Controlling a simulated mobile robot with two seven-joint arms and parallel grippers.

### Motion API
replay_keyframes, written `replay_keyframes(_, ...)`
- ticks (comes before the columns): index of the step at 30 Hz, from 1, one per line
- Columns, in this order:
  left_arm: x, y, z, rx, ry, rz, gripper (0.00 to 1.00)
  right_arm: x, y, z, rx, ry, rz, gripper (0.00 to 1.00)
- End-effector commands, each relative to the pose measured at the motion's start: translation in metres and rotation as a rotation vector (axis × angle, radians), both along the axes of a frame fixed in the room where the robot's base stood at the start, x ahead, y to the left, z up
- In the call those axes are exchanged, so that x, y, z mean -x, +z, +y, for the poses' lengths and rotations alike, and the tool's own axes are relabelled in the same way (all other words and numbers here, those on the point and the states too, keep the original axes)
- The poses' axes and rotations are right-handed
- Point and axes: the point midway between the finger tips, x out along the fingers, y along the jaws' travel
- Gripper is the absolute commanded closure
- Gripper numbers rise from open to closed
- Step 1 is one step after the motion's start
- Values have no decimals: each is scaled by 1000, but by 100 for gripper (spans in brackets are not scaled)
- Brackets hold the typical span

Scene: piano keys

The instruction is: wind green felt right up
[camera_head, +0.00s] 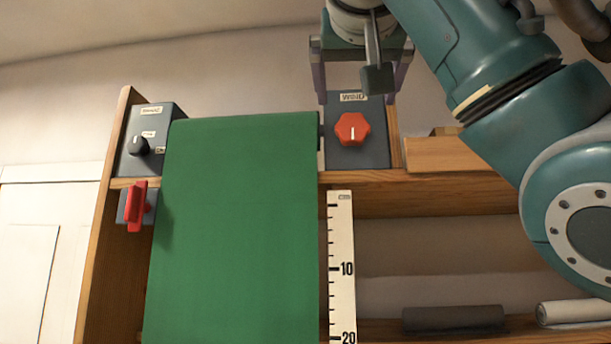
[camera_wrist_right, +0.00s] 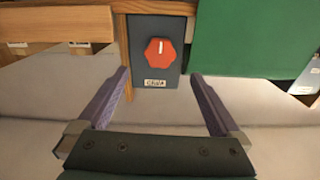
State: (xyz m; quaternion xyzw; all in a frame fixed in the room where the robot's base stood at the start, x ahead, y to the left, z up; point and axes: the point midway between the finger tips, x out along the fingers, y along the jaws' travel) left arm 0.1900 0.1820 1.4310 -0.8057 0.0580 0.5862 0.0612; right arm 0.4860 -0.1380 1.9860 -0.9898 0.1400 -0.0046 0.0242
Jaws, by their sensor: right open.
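The green felt (camera_head: 235,235) hangs as a wide flat sheet down the wooden frame; its lower end is out of view. A corner of it also shows in the right wrist view (camera_wrist_right: 240,38). A red six-sided knob (camera_head: 352,129) with a white mark sits on a dark panel labelled WIND, right of the felt's top. The knob also shows in the right wrist view (camera_wrist_right: 160,52). My right gripper (camera_head: 360,95) is open and empty, its two purple fingers spread to either side of the panel's label end, apart from the knob. My left gripper is not in view.
A pale ruler (camera_head: 341,265) marked 10 and 20 stands beside the felt's right edge. A dark box with a black knob (camera_head: 138,145) and a red handle (camera_head: 136,207) are at the left. Rolls (camera_head: 453,319) lie on the lower right shelf. A wooden block (camera_head: 445,153) sits right of the panel.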

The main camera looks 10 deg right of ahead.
Motion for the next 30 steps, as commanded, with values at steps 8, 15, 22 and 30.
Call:
replay_keyframes(8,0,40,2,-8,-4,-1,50,-48,6,-16,2,-5,9,0)
replay_keyframes(15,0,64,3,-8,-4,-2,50,-82,4,-25,1,-3,6,0)
replay_keyframes(22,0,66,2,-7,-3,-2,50,-90,-1,-26,1,1,2,0)
replay_keyframes(30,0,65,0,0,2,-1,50,-89,-1,-26,0,1,2,14)
